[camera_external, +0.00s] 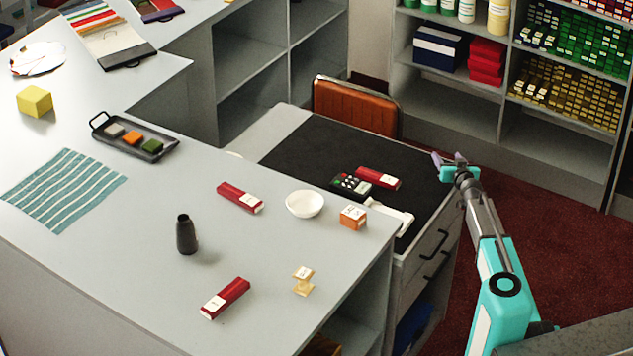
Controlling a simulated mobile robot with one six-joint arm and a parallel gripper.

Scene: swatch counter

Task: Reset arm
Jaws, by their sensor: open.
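My gripper (450,160) is open and empty at the right, raised near the right edge of the black desk top (305,155). My turquoise and grey arm reaches up to it from the lower right. The gripper is small in this view and appears apart from every object. The nearest objects are a red box (378,178) and a dark calculator-like device (351,186) on the desk, to the left of the gripper.
The grey counter (130,270) holds a white bowl (305,203), an orange box (353,217), a dark bottle (187,234), two red boxes and a yellow stand (303,281). An orange chair (355,108) and shelves (560,160) stand behind. Red floor is clear right of the desk.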

